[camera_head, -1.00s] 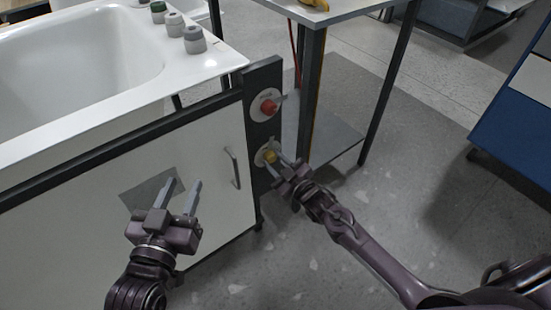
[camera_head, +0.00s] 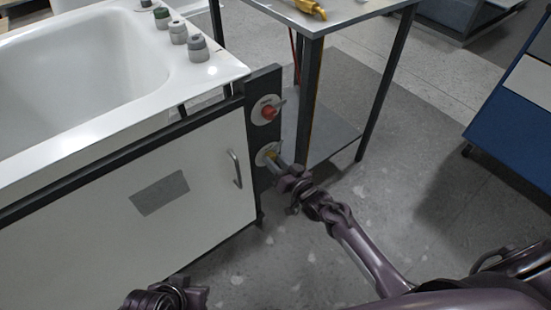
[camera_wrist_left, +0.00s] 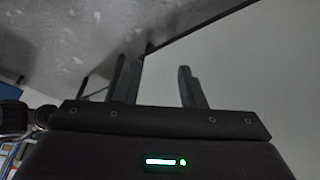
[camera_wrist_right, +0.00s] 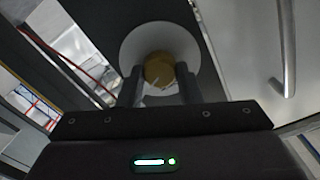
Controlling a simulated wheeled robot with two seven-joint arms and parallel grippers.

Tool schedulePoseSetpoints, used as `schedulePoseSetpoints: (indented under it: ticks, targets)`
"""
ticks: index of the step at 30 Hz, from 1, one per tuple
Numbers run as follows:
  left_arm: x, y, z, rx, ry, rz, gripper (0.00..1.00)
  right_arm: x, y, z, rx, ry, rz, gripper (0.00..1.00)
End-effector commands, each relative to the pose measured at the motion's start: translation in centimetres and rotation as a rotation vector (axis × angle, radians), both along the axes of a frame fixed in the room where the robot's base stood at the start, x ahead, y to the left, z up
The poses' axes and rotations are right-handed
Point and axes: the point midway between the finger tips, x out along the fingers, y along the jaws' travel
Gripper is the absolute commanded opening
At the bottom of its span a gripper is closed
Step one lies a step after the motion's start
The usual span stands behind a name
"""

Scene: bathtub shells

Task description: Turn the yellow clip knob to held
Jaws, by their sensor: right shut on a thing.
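The yellow clip knob (camera_head: 267,152) sits on a round pale plate, low on the dark upright panel (camera_head: 262,182) at the tub's corner. My right gripper (camera_head: 274,158) is shut on the knob. In the right wrist view the yellow knob (camera_wrist_right: 159,70) lies between my two fingers (camera_wrist_right: 158,88), with white marks near it that I cannot read. The fingers partly cover the knob and plate. My left gripper (camera_wrist_left: 157,78) is open and empty in its wrist view. In the head view only part of my left gripper (camera_head: 180,295) shows at the bottom edge.
A red knob (camera_head: 269,112) is just above the yellow one. The white cabinet front with its handle (camera_head: 235,169) is to the left, under the white tub (camera_head: 225,70). A table (camera_head: 340,12) with a yellow object stands behind.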

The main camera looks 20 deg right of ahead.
Motion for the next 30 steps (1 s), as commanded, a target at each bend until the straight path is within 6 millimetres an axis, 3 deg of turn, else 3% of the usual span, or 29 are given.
schedulePoseSetpoints:
  ticks: [15,30]
  targets:
    - [-0.8,2.0,0.6,0.058,0.1,0.033,0.36,0.0,0.0,0.0,0.36,0.132,0.001,0.09]
    - [-0.9,2.5,0.6,0.073,0.125,0.042,0.36,0.0,0.0,-0.1,0.449,0.165,0.0,0.09]
